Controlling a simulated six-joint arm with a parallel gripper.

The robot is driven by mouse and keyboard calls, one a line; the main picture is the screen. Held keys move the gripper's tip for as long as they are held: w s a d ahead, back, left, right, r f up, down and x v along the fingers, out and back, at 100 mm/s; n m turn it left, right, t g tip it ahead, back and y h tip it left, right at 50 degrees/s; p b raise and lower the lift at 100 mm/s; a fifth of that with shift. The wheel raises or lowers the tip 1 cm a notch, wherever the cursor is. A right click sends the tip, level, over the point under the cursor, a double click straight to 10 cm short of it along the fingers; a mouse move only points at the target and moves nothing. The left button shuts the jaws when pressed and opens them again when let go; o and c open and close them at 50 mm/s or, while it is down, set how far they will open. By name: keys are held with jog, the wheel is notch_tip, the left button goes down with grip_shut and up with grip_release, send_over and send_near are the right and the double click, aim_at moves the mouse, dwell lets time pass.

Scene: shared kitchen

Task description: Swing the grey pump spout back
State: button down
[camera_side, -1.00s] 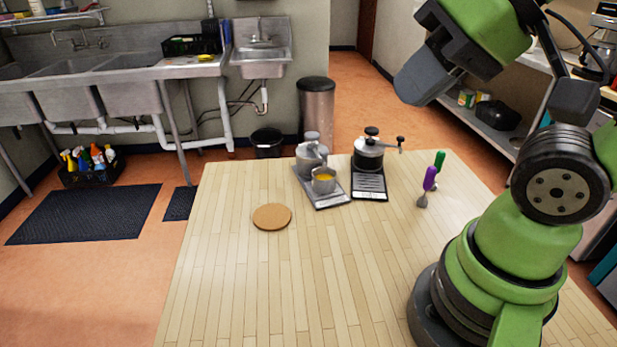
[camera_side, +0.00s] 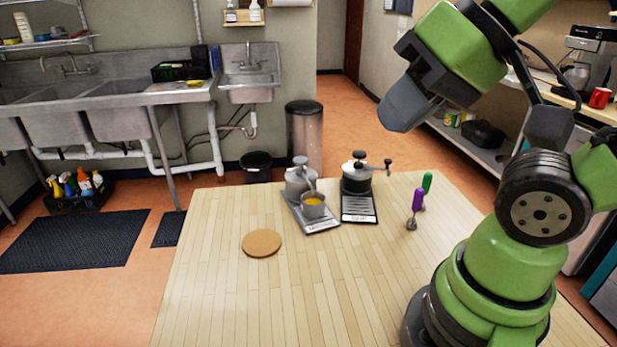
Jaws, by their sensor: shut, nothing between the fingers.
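A grey pump (camera_side: 297,180) stands on a grey labelled tray (camera_side: 322,226) near the far side of the wooden table. Its thin grey spout (camera_side: 311,185) reaches right toward a small grey cup (camera_side: 313,212) with yellow contents, in front of the pump. Whether the spout touches the cup is too small to tell. My gripper (camera_side: 396,116) is up in the air, right of the pump and well apart from it. It is shut and empty; its fingertips are hard to make out.
A second pot with a black-knobbed side handle (camera_side: 375,167) stands on a black tray (camera_side: 358,213) close by on the right. A round cork mat (camera_side: 262,243) lies front left. The table's front is clear.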

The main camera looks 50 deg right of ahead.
jog(key=c, duration=1.8)
grip_release()
jog(key=shift+c, duration=0.2)
jog(key=o, duration=0.4)
jog(key=shift+w, duration=0.1)
jog(key=shift+c, duration=0.2)
jog(key=o, duration=0.3)
jog(key=shift+w+d+r, duration=0.1)
jog(key=shift+w+r, duration=0.1)
jog(key=shift+w, duration=0.1)
jog(key=shift+o, duration=0.8)
jog(key=w+d+r+m+g+h, duration=0.1)
jog(key=w+d, duration=0.1)
jog(key=w, duration=0.4)
jog(key=shift+w+d+g, duration=0.25)
jog(key=shift+g, duration=0.15)
jog(key=m+g+h, duration=0.1)
jog(key=m+g, duration=0.2)
jog(key=g, duration=0.2)
send_over(313, 176)
notch_tip(313, 176, down, 14)
jog(key=r, duration=0.1)
notch_tip(313, 176, down, 11)
jog(key=shift+r, duration=0.2)
